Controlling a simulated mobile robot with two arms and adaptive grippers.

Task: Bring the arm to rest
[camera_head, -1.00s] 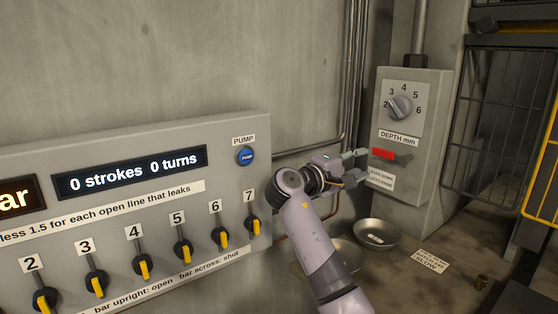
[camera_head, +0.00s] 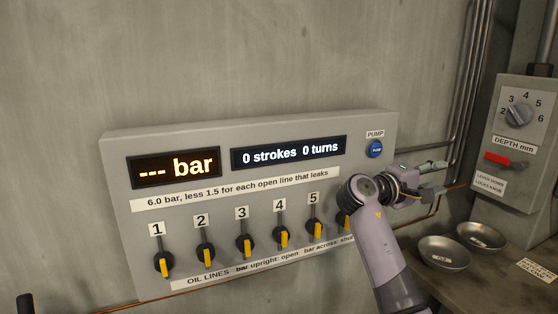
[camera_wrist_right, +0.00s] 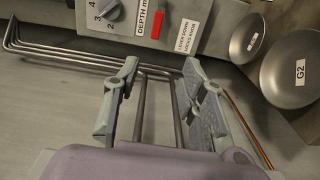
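My right gripper (camera_head: 432,178) is raised in front of the wall, between the grey oil-line panel (camera_head: 120,215) and the depth box (camera_head: 530,125). In the right wrist view the two fingers of the right gripper (camera_wrist_right: 158,98) are spread apart with nothing between them. My left gripper is not in view.
The panel has a blue pump button (camera_head: 375,149) and yellow-handled switches. The depth box carries a knob (camera_head: 519,114) and red lever (camera_head: 497,159). Two metal bowls (camera_head: 444,253) (camera_head: 480,237) rest on the ledge below. Pipes run along the wall.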

